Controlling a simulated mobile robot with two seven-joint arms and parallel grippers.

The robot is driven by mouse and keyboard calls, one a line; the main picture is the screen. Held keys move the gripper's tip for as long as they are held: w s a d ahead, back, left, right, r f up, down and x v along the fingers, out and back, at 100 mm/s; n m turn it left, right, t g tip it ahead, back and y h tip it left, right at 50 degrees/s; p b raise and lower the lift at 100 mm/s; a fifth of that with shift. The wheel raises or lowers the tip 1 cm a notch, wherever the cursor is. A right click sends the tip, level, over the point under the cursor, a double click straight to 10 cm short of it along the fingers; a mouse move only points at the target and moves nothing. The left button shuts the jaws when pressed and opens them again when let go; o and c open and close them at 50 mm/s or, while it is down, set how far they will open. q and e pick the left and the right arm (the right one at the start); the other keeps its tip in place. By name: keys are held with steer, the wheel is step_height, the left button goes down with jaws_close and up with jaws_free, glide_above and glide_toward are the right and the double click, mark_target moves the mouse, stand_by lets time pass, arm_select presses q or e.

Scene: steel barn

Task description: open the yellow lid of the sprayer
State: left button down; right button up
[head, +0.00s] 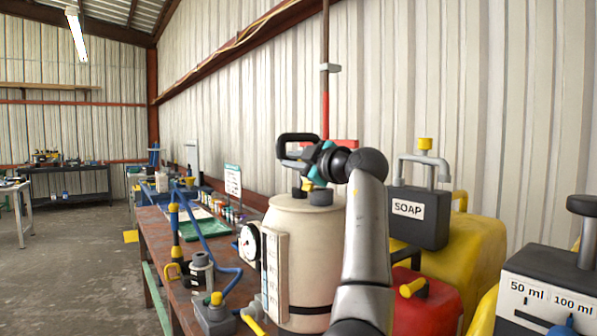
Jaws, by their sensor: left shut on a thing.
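The sprayer is a cream-white tank (312,238) with a round gauge and a clear level strip on its front, standing upright on the bench. A small part of the yellow lid (307,184) shows at the tank's top, under my gripper; the rest is hidden. My left gripper (312,176), teal and black, is over the tank top and shut on the lid, with its fingertips partly hidden. My left arm covers the tank's right side. My right gripper is not in view.
To the right stand a red can (432,302), a yellow container (468,250) with a black SOAP box (420,218), and a dosing box (548,290). The floor at left is open.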

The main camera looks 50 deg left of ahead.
arm_select(q)
steer(key=n, duration=0.1)
steer(key=s+n+b, duration=0.1)
steer(key=shift+s+f+n, duration=0.15)
steer(key=shift+f+n, duration=0.15)
steer(key=shift+f, duration=0.1)
steer(key=shift+s+a+n+b, duration=0.1)
steer(key=shift+s+n+b, duration=0.05)
steer(key=shift+n+b, duration=0.2)
steer(key=shift+s+f, duration=0.1)
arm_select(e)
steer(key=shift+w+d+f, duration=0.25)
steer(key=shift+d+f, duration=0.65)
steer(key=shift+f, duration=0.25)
arm_select(q)
steer(key=c, duration=0.9)
jaws_free()
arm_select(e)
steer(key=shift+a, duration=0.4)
